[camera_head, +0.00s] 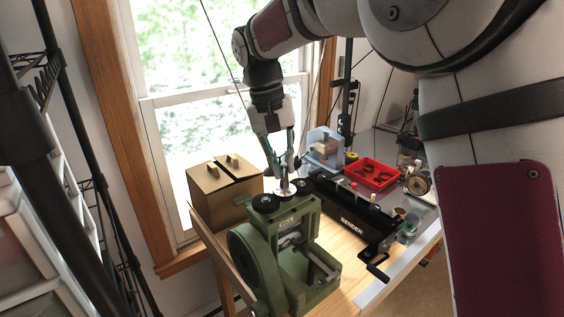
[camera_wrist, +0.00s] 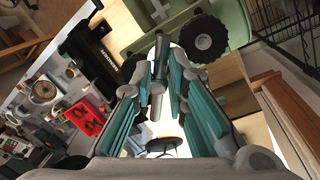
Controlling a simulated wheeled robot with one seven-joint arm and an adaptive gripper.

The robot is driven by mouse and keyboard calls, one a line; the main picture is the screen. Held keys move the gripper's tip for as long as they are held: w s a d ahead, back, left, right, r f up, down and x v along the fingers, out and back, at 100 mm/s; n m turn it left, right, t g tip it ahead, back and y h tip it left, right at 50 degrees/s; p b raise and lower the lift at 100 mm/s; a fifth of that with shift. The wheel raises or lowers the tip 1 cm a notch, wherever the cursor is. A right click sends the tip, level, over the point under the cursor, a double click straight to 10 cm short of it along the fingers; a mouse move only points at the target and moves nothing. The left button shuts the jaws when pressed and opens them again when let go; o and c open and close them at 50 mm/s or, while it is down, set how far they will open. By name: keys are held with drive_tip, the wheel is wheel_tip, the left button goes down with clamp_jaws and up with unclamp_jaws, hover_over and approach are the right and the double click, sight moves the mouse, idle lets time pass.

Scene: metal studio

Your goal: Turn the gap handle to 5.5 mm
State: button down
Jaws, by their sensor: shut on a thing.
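The green rolling mill (camera_head: 270,263) stands at the front of the bench, with black knobs (camera_head: 266,203) on its top; one knob also shows in the wrist view (camera_wrist: 203,38). My gripper (camera_head: 284,180) points down at the top of the mill, between the knobs. In the wrist view my gripper (camera_wrist: 161,62) has its fingers closed around a grey metal bar (camera_wrist: 157,104), which looks like the gap handle. The fingers hide part of the handle. No gap scale or number is readable.
A tan box (camera_head: 222,190) with a slotted top stands left behind the mill. A black tool with white lettering (camera_head: 352,222) and a crank lies to the right. A red tray (camera_head: 372,173) and small tools stand further back. A window is behind.

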drive_tip(key=shift+w+d+r, duration=0.2)
drive_tip(key=shift+w+d, duration=0.05)
idle(0.6)
drive_tip(key=c, duration=1.6)
unclamp_jaws()
drive_tip(key=shift+o, duration=0.2)
drive_tip(key=shift+a+f, duration=0.1)
drive_tip(key=shift+s, duration=0.1)
wheel_tip(320, 180, up, 12)
drive_tip(key=a, duration=0.2)
drive_tip(key=shift+a, duration=0.15)
drive_tip(key=shift+f, duration=0.1)
